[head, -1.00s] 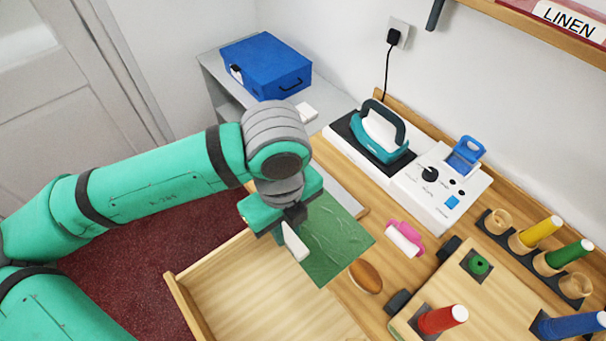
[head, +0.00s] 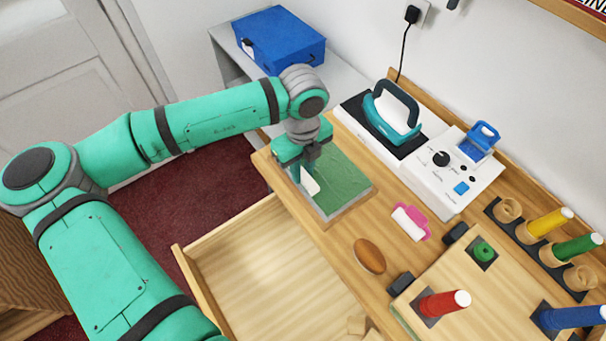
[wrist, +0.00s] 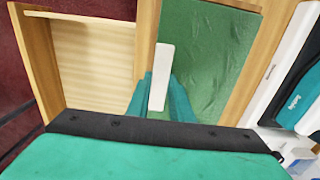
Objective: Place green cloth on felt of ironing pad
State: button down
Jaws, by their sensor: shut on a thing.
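The green cloth (head: 345,182) is spread flat over the grey ironing pad (head: 338,217), whose edge shows along the front. The felt is mostly hidden under the cloth. I cannot tell whether the held edge touches the pad.
An open wooden drawer (head: 188,285) sticks out below the counter edge. The teal iron (head: 393,118) stands behind the pad. A pink-handled roller (head: 411,222) and a brown oval brush (head: 369,256) lie to the right.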

jog(key=shift+w+f, duration=0.45)
jog(key=shift+f, duration=1.5)
jog(key=c, duration=1.6)
grip_release()
jog(key=shift+f, duration=0.15)
jog(key=shift+o, duration=0.2)
notch_tip(320, 180, up, 12)
jog(key=shift+r, duration=0.15)
